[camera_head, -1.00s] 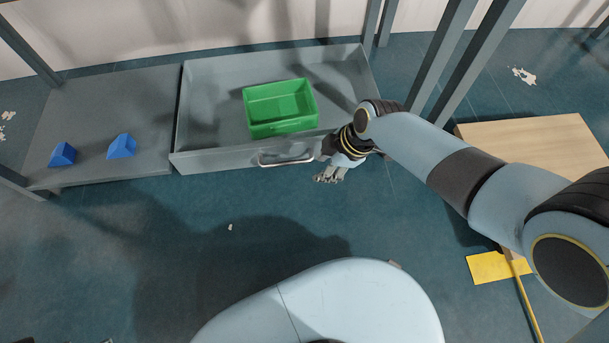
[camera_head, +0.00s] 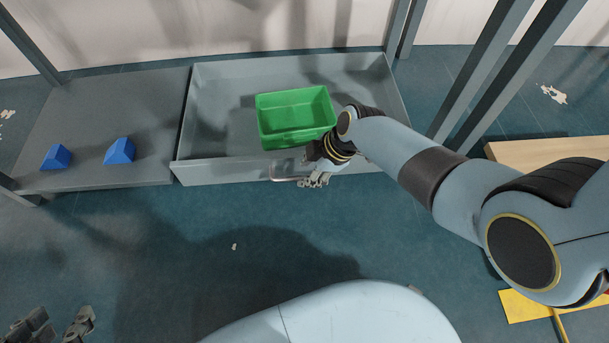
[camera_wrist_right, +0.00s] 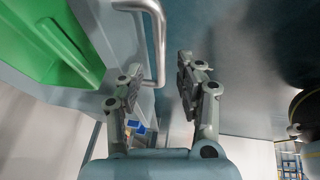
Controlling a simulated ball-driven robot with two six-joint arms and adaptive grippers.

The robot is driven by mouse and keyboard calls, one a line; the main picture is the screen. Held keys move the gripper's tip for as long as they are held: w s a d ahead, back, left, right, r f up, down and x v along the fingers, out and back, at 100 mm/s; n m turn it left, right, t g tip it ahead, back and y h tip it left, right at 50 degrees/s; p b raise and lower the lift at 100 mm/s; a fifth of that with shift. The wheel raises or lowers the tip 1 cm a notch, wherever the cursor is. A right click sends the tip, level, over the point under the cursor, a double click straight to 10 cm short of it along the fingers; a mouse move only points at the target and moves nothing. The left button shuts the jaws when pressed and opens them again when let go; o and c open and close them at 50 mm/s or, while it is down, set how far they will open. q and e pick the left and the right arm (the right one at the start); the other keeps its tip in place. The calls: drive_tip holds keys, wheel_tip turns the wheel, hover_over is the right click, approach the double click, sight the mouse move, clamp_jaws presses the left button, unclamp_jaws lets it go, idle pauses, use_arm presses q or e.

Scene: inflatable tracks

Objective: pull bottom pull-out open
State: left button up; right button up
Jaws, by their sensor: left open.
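The bottom pull-out is a grey drawer (camera_head: 220,115), its inside visible from above. A metal bar handle (camera_head: 284,179) is on its front and also shows in the right wrist view (camera_wrist_right: 157,40). My right gripper (camera_head: 316,181) is at the right end of the handle. In the right wrist view my right gripper (camera_wrist_right: 158,80) is open, with the handle bar between its fingers, nearer the left finger; I cannot tell whether they touch. My left gripper (camera_head: 60,325) is open and empty at the bottom left, far from the drawer.
A green bin (camera_head: 295,118) sits in the drawer. Two blue blocks (camera_head: 119,151) (camera_head: 57,157) lie on the grey shelf (camera_head: 95,110) to the left. Grey posts (camera_head: 510,70) and a wooden board (camera_head: 550,150) are at the right. The floor before the drawer is clear.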

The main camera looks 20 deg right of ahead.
drive_tip(key=shift+b+x, duration=0.4)
drive_tip(key=shift+x, duration=0.45)
use_arm(q)
drive_tip(key=shift+s+d+f+t+b, duration=0.15)
drive_tip(key=shift+s+f+t+b, duration=0.25)
drive_tip(key=shift+f+t, duration=0.5)
use_arm(e)
drive_tip(key=shift+w+a+f, duration=0.15)
drive_tip(key=shift+f, duration=0.25)
use_arm(q)
drive_tip(key=shift+r, duration=0.2)
use_arm(e)
drive_tip(key=shift+c, duration=0.2)
clamp_jaws()
